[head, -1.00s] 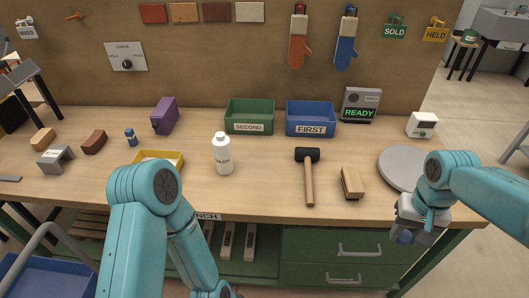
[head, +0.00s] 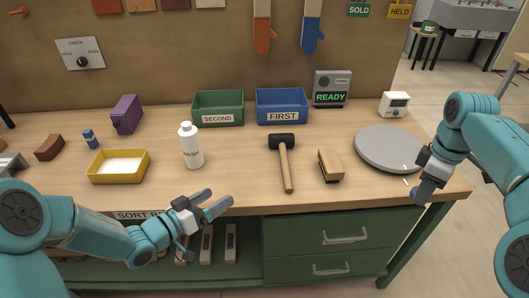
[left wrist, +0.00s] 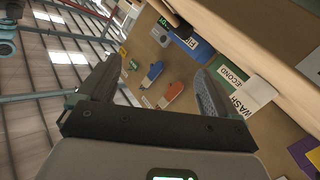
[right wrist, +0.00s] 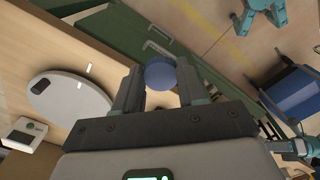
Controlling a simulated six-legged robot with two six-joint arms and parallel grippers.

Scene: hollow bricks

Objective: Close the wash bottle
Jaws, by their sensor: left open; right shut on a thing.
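The white wash bottle (head: 191,148) stands upright on the bench, left of the middle, its label reading WASH. Its narrow white top shows; I cannot make out its opening. Its labelled side also shows in the left wrist view (left wrist: 250,94), right of the fingers. My left gripper (head: 226,198) is open and empty by the front edge, nearer me and right of the bottle, apart from it.
A yellow tray (head: 119,179) stands left of the bottle, with a green SECOND bin (head: 218,119) and blue FIRST bin (head: 282,118) behind. A mallet (head: 284,165), a wooden block brush (head: 330,165) and a grey disc (head: 388,150) lie to the right.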

